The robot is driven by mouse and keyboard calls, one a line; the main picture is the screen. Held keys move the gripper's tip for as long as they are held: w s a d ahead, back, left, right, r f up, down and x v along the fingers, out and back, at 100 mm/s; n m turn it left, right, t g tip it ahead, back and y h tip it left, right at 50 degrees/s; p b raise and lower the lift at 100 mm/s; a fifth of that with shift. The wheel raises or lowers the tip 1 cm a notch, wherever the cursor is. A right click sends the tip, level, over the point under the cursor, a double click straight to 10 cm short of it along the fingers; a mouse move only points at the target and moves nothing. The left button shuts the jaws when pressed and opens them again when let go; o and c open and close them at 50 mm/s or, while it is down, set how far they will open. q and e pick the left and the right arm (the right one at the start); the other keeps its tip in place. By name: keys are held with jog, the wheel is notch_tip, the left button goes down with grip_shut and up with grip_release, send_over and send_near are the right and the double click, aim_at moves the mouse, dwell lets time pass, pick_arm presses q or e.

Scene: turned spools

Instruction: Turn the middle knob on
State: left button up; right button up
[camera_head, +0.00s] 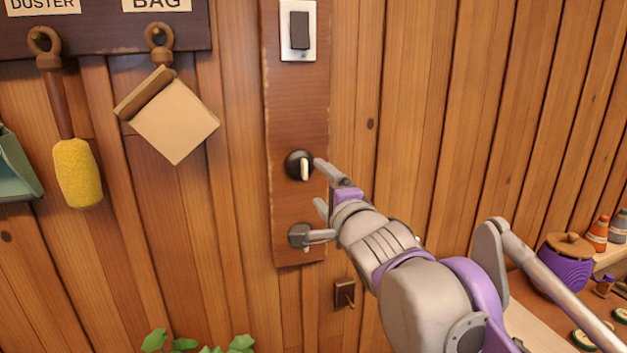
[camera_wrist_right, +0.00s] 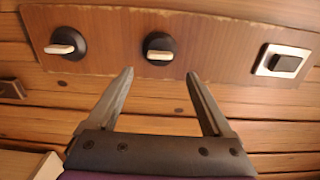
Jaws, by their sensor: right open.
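A wooden panel (camera_head: 285,110) on the plank wall carries a rocker switch (camera_head: 300,30) at the top and round dark knobs with pale levers below. The middle knob (camera_head: 293,163) has its lever pointing down in the head view. In the right wrist view the middle knob (camera_wrist_right: 158,40) lies just beyond my right gripper (camera_wrist_right: 160,74), in line with the gap between its fingertips. My right gripper (camera_head: 318,183) is open and empty, close to the middle knob from the right. The lower knob (camera_wrist_right: 66,44) is clear in the wrist view. My left gripper is out of view.
A labelled rack (camera_head: 100,35) at upper left holds a yellow duster (camera_head: 77,172) and a hanging tan object (camera_head: 175,120). A small hook plate (camera_head: 344,293) sits below the panel. A purple pot (camera_head: 566,262) and small items stand on a shelf at right.

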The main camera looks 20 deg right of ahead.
jog(key=shift+s, duration=1.5)
jog(key=s+f+n+g+p, duration=0.1)
jog(key=s+f+n+g, duration=0.3)
jog(key=f, duration=0.9)
jog(key=s+f+n+g+p, duration=0.1)
jog(key=s+f+n+g, duration=0.3)
jog(key=s+f+n, duration=0.4)
jog(key=s+f+n+g+p, duration=0.1)
jog(key=s+f+n+g, duration=0.3)
jog(key=s+f, duration=0.8)
notch_tip(320, 180, down, 7)
jog(key=shift+s+a+f+n+g+h+p, duration=0.2)
jog(key=shift+n+g+h+p, duration=0.15)
jog(key=shift+n, duration=0.55)
jog(key=shift+r, duration=0.1)
